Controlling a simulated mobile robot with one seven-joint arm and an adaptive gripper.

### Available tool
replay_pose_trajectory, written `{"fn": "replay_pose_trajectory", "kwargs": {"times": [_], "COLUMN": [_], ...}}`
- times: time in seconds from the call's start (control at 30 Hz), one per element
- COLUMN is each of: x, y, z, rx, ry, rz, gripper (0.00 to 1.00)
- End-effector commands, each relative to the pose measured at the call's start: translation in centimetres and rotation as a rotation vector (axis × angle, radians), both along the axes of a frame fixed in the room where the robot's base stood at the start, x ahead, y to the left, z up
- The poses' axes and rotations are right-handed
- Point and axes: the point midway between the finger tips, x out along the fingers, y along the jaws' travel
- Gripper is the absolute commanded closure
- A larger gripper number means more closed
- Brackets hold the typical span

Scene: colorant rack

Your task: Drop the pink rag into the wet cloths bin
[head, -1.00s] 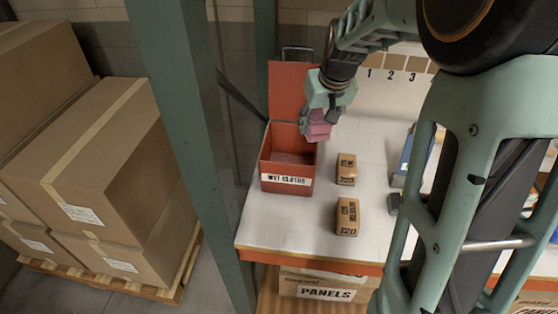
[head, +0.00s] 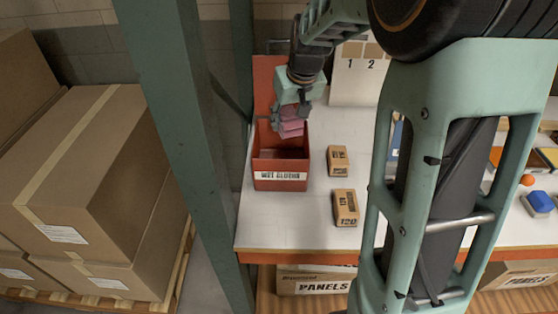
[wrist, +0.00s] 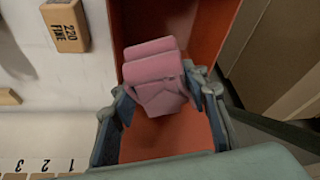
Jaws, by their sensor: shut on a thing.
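The pink rag (head: 291,127) is a folded bundle held between the fingers of my gripper (head: 290,116). In the wrist view the rag (wrist: 156,78) sits between the two fingertips of my gripper (wrist: 163,97), with the red bin's inside behind it. The wet cloths bin (head: 265,165) is an open red box with a raised lid at its back and a "WET CLOTHS" label on its front. In the head view the rag is over the back part of the bin's opening. The exact height of the rag against the rim is hard to tell.
Two tan sanding blocks (head: 338,161) and (head: 346,207) lie on the white shelf (head: 290,225) right of the bin. A green post (head: 180,120) stands to the left. A numbered card (head: 357,75) stands at the back.

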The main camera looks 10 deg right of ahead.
Motion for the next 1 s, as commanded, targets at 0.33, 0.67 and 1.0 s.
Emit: {"fn": "replay_pose_trajectory", "kwargs": {"times": [0.33, 0.67, 1.0], "x": [0.0, 0.0, 0.0], "y": [0.0, 0.0, 0.0], "z": [-3.9, -3.9, -3.9], "rx": [0.000, 0.000, 0.000], "ry": [0.000, -0.001, -0.001], "rz": [0.000, 0.000, 0.000], "gripper": [0.81, 0.54, 0.38]}}
